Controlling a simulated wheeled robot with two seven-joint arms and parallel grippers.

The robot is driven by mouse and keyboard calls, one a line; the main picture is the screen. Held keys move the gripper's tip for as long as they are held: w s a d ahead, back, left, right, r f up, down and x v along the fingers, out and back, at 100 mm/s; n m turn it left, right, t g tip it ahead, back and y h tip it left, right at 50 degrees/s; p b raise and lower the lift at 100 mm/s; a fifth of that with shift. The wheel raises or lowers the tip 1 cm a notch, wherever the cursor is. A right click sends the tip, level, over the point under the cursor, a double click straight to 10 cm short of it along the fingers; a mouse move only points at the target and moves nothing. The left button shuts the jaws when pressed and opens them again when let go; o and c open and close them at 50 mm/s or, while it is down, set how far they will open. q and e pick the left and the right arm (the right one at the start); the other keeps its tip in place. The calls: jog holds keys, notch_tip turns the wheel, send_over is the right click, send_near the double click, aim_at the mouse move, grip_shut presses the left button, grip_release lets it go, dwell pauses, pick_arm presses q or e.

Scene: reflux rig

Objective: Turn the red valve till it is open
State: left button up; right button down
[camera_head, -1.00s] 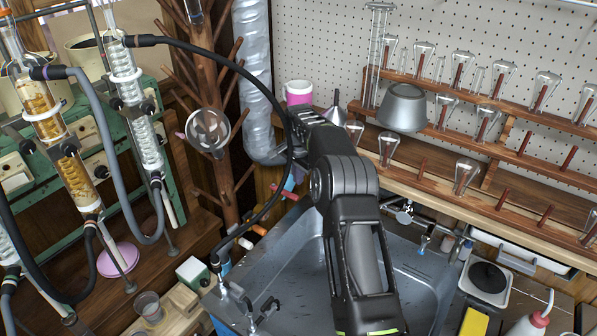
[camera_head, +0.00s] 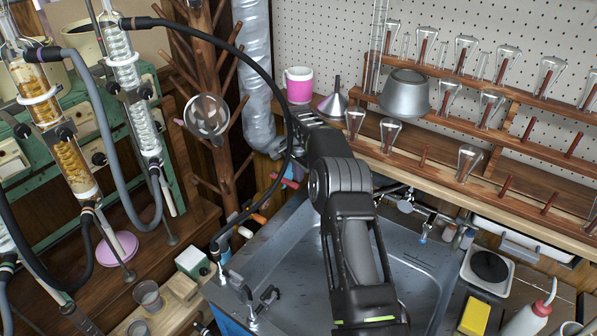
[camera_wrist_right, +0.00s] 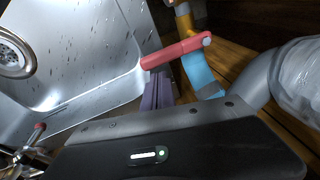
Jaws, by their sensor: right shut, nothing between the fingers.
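The red valve's lever (camera_wrist_right: 180,51) shows in the right wrist view as a red bar with a pale round end, lying crosswise by a short blue pipe (camera_wrist_right: 203,76). In the head view a small part of the red lever (camera_head: 290,183) shows left of my right arm, beside the sink. My right gripper (camera_wrist_right: 157,90) is shut and empty, its purple-grey fingers close below the lever's left end. I cannot tell whether they touch it. In the head view my right forearm and wrist hide the fingers. My left gripper is not in view.
A metal sink (camera_head: 405,270) lies beneath my right arm. A silver duct (camera_head: 256,75) stands behind the valve, and a dark hose (camera_head: 262,75) arches close by my wrist. A wooden glassware rack (camera_head: 440,115) stands right. A wooden peg stand (camera_head: 205,60) is left.

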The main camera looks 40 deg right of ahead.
aim_at(294, 184)
jog(key=shift+s+a+f+b, duration=0.2)
jog(key=shift+a+f+b, duration=0.05)
jog(key=shift+a+f, duration=0.3)
jog(key=shift+s+a+f+b, duration=0.2)
jog(key=shift+a+f, duration=0.2)
jog(key=shift+a, duration=0.15)
jog(key=shift+w+a+f+b, duration=0.15)
jog(key=shift+w+a, duration=0.4)
jog(key=shift+a, duration=1)
jog(key=shift+w+a+r+b, duration=0.1)
jog(key=shift+w+a+b, duration=0.35)
jog(key=shift+a, duration=1.1)
jog(key=shift+w+a+f, duration=0.1)
jog(key=shift+w+a, duration=0.6)
jog(key=shift+a, duration=0.85)
jog(key=shift+s+d+r+p, duration=0.15)
jog(key=shift+r+p, duration=0.2)
jog(key=shift+r, duration=0.45)
jog(key=shift+s+d+r+p, duration=0.1)
jog(key=shift+s+r+p, duration=0.15)
jog(key=shift+r, duration=0.5)
jog(key=shift+s+d+r+p, duration=0.15)
jog(key=shift+r+p, duration=0.25)
jog(key=shift+r, duration=0.4)
jog(key=shift+w, duration=0.1)
